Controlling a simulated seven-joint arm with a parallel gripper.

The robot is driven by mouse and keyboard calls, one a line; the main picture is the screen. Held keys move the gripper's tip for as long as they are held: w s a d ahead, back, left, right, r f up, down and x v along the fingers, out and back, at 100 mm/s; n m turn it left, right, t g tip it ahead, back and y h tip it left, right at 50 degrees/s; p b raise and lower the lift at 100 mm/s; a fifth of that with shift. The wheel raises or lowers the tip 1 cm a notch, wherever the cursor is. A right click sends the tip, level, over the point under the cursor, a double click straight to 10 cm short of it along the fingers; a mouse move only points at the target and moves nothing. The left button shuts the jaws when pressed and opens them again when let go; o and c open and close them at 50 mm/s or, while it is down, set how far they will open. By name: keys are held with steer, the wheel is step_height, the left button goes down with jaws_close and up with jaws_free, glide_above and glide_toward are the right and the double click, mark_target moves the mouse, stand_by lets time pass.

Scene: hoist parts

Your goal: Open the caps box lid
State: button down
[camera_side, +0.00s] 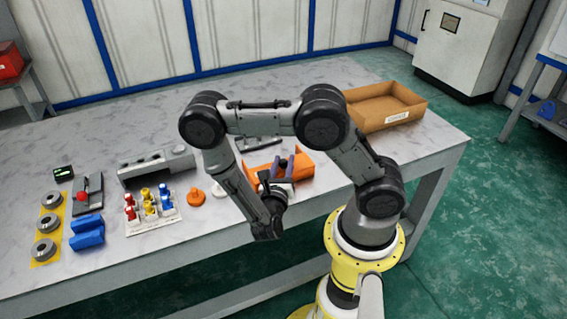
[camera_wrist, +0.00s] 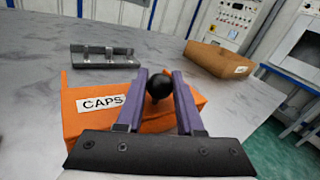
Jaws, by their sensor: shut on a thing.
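The orange caps box (camera_wrist: 75,115) with its white "CAPS" label fills the middle of the wrist view. It also shows in the side view (camera_side: 262,157), partly hidden behind my arm. A round black knob (camera_wrist: 160,84) stands at the box's top. My gripper (camera_wrist: 160,76) has two purple fingers, one on each side of the knob, and is shut on it. In the side view my gripper (camera_side: 283,164) is at the box. How far the lid is raised, if at all, I cannot tell.
A grey rack (camera_wrist: 103,58) lies behind the box. A brown open tray (camera_side: 388,118) stands at the back right. Left of the box are an orange knobbed part (camera_side: 196,196), a white tray of coloured pieces (camera_side: 152,222), blue blocks (camera_side: 87,238) and metal rings on a yellow strip (camera_side: 38,262).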

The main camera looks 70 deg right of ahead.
stand_by(0.8)
steer(key=shift+w+d, duration=1.05)
steer(key=shift+w, duration=0.05)
steer(key=c, duration=0.5)
jaws_free()
steer(key=shift+c, duration=0.2)
steer(key=s+a, duration=0.1)
steer(key=a, duration=0.8)
steer(key=s+a, duration=0.1)
steer(key=a, duration=0.3)
steer(key=shift+s+a, duration=0.3)
steer(key=shift+s, duration=0.05)
